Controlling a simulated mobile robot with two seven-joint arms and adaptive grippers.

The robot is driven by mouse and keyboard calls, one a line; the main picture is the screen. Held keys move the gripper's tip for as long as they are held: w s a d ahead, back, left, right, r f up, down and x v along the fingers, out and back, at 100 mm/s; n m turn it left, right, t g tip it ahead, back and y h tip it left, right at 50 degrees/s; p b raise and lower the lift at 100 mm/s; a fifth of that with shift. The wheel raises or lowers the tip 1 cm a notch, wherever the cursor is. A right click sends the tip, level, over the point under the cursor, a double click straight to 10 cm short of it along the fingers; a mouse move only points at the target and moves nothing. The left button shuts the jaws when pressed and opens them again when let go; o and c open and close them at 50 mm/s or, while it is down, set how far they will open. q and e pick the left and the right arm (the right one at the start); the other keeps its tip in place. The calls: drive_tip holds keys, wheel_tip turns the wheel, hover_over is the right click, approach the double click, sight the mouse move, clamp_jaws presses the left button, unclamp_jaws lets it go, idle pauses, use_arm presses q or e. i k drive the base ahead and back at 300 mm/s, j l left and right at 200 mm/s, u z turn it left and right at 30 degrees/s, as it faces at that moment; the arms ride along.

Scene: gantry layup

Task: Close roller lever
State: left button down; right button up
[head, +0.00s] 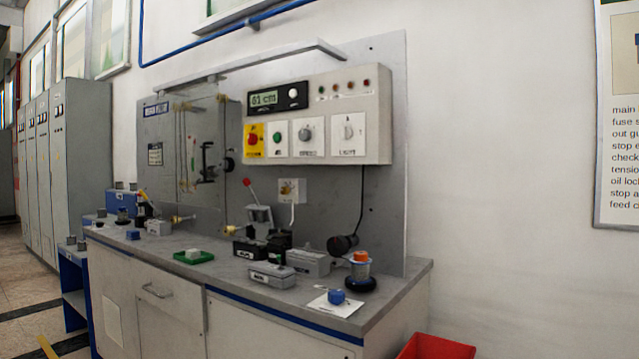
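A lever with a red knob (247,182) stands up from a grey mechanism (259,214) at the middle of the workbench, against the grey back panel. It tilts up and to the left. It looks like the roller lever, but I cannot be sure. The rollers themselves are too small to make out, and I cannot tell whether they touch. A brass-coloured part (230,231) sits just left of the mechanism. Neither of my grippers is in the head view.
A control box (318,115) with a display, knobs and buttons hangs above the bench (395,290). A red bin (436,346) is at the lower right.

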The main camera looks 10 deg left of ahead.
sight(261, 217)
drive_tip(key=i+j+z, duration=0.25)
drive_tip(key=j+z, duration=0.2)
drive_tip(key=j, duration=0.15)
drive_tip(key=i+j+z, duration=0.1)
drive_tip(key=j+z, duration=0.15)
drive_tip(key=j, duration=0.1)
